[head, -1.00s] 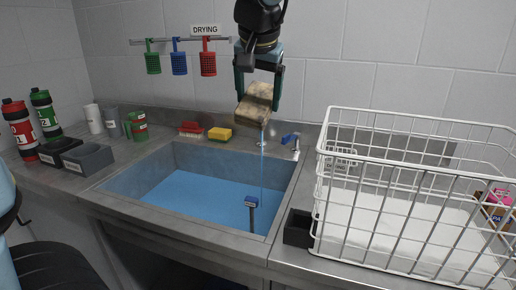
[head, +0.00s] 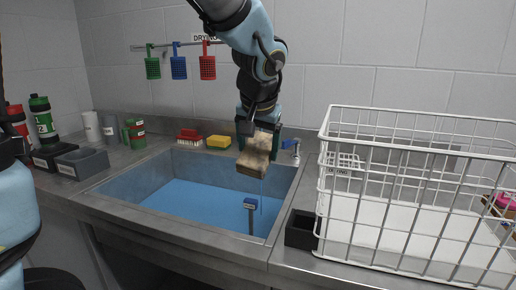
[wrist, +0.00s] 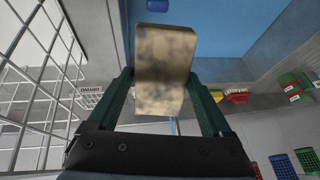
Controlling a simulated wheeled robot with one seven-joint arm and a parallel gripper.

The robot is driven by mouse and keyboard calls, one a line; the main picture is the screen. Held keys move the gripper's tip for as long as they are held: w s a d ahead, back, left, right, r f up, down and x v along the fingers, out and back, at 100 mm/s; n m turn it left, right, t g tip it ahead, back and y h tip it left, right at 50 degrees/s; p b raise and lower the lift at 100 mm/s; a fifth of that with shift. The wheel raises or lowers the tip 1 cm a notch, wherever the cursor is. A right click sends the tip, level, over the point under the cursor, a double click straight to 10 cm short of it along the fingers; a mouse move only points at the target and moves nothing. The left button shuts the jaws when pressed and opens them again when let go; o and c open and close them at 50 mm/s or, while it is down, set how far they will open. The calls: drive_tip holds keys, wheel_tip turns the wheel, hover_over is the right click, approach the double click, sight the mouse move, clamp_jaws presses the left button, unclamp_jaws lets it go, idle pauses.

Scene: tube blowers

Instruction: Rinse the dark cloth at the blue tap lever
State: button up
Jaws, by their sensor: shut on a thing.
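No plainly dark cloth shows. The blue tap lever (head: 287,144) is partly hidden just right of my gripper, beside the silver tap (head: 296,151). Whether water touches the cloth is unclear.
A yellow sponge (head: 219,142) and red brush (head: 189,136) lie on the back ledge.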

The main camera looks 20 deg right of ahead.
drive_tip(key=w+d+f+p, duration=0.1)
drive_tip(key=w+d+p, duration=0.1)
drive_tip(key=w, duration=0.4)
drive_tip(key=w+d+f+p, duration=0.1)
drive_tip(key=w+d+p, duration=0.1)
drive_tip(key=w, duration=0.4)
drive_tip(key=shift+d+f, duration=0.25)
drive_tip(key=shift+d, duration=0.15)
idle(0.4)
drive_tip(key=shift+s+d, duration=0.3)
drive_tip(key=shift+d, duration=0.25)
drive_tip(key=shift+a, duration=0.1)
drive_tip(key=shift+w+a, duration=0.25)
drive_tip(key=shift+a, duration=0.2)
drive_tip(key=shift+d, duration=0.1)
